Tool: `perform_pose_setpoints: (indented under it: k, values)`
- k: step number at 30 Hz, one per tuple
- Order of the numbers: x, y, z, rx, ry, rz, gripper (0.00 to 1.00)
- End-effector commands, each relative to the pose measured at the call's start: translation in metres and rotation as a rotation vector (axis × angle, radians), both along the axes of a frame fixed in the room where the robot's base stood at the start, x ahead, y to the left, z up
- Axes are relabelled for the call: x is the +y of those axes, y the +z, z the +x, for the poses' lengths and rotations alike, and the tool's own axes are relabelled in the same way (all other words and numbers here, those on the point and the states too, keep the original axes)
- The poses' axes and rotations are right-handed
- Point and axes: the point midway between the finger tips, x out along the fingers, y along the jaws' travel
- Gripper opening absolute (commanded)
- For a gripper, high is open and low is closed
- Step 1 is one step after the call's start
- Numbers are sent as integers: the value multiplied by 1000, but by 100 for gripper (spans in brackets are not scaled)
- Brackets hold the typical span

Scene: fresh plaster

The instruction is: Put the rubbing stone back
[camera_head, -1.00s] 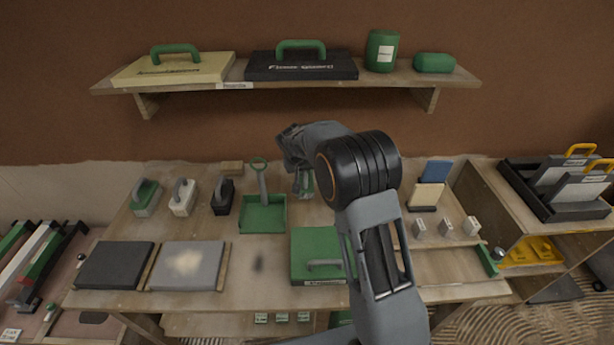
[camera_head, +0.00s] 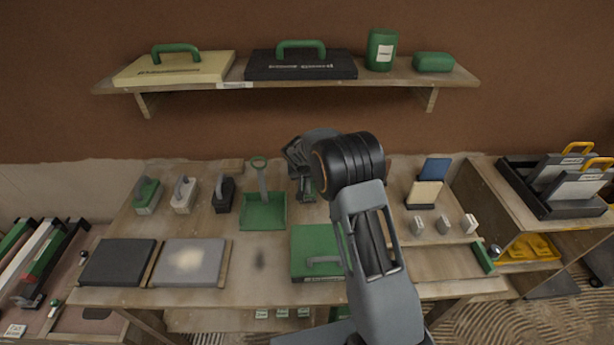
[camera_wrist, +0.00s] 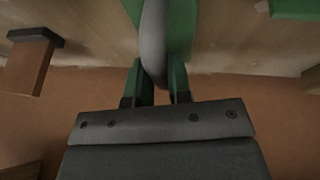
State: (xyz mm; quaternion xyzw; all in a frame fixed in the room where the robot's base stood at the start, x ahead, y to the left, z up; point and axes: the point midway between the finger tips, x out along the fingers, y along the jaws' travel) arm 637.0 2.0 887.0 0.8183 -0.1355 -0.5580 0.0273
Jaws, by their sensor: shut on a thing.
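My gripper (camera_head: 306,193) is over the back middle of the workbench (camera_head: 165,229), to the right of the green dustpan (camera_head: 263,212). In the wrist view its two green fingers (camera_wrist: 156,82) are shut on a curved grey handle (camera_wrist: 153,40). A green body shows behind this handle; it seems to be the rubbing stone. In the head view my wrist hides most of it, and I cannot tell whether it touches the bench.
A green box (camera_head: 312,242) with a grey handle lies below my gripper. A dark slab (camera_head: 118,263) and a grey slab (camera_head: 188,262) lie front left. Small pale blocks (camera_head: 443,226) stand right. A wall shelf (camera_head: 200,88) overhangs the back.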

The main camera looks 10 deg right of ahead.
Motion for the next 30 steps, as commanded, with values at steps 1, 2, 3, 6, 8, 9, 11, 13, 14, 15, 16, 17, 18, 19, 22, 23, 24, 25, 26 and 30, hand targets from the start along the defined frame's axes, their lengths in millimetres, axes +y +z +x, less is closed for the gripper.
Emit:
perform_pose_setpoints:
  k: [1, 2, 3, 6, 8, 9, 11, 13, 14, 15, 16, 17, 18, 19, 22, 23, 24, 25, 26, 30]
  values:
    - [0, 0, 1, -2, 0, 0, 0]
    - [0, -1, 1, -2, 1, 1, 0]
    - [0, -2, 1, -3, 1, 0, 0]
    - [0, -2, 0, 0, 0, 0, 26]
    - [0, -2, 0, 0, 0, 0, 31]
    - [0, -2, 0, 0, 0, 0, 35]
    - [0, -2, 0, 0, 0, 0, 41]
    - [0, -2, 0, 0, 0, 0, 44]
    - [0, -2, 0, 0, 0, 0, 44]
    - [0, -2, 0, 0, 0, 0, 44]
    - [0, -2, 0, 0, 0, 0, 44]
    - [0, -2, 0, 0, 0, 0, 44]
    - [0, -2, 0, 0, 0, 0, 44]
    - [0, -1, 0, 0, 0, 0, 44]
    - [0, 3, 0, 0, 0, 0, 44]
    - [1, 5, -1, -2, 0, 0, 44]
    - [3, 9, -2, -3, 1, 0, 44]
    - [4, 13, -4, -5, 1, 0, 44]
    - [5, 18, -5, -4, 2, 0, 44]
    - [12, 43, -15, -5, 0, 0, 44]
